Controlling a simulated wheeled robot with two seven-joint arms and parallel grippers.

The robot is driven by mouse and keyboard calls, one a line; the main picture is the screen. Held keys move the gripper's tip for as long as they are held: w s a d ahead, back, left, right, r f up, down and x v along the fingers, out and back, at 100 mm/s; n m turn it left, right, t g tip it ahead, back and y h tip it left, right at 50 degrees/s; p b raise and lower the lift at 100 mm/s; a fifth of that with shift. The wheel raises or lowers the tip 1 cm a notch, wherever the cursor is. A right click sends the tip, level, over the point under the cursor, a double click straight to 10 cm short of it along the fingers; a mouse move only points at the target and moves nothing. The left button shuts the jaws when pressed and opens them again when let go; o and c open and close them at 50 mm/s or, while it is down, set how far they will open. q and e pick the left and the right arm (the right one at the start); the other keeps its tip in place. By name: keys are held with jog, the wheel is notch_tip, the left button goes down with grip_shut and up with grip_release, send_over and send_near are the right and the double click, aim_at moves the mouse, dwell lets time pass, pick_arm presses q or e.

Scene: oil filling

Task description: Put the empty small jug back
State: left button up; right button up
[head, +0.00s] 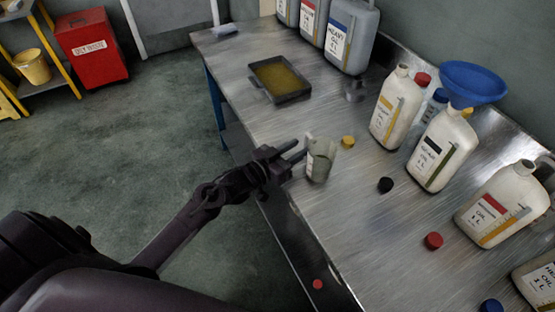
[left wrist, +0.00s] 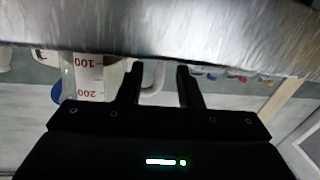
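The small jug (head: 321,160) is translucent grey and stands on the metal workbench near its front edge. No liquid shows in it. In the left wrist view the jug (left wrist: 88,77) appears upside down at left, with red 100 and 200 marks. A pale curved piece that looks like its handle (left wrist: 152,76) shows between my fingers. My left gripper (head: 297,151) is at the jug's left side, low over the bench edge. Its two fingers (left wrist: 161,82) are apart; whether they touch the handle I cannot tell. My right gripper is out of view.
White oil canisters (head: 396,108) and a blue funnel (head: 473,82) stand at the right. A yellow cap (head: 347,142), a black cap (head: 386,185) and a red cap (head: 433,240) lie nearby. A dark tray (head: 284,90) sits farther back.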

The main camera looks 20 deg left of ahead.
pick_arm(q)
jog(key=v, duration=0.8)
jog(key=shift+s, duration=0.15)
jog(key=shift+a, duration=0.1)
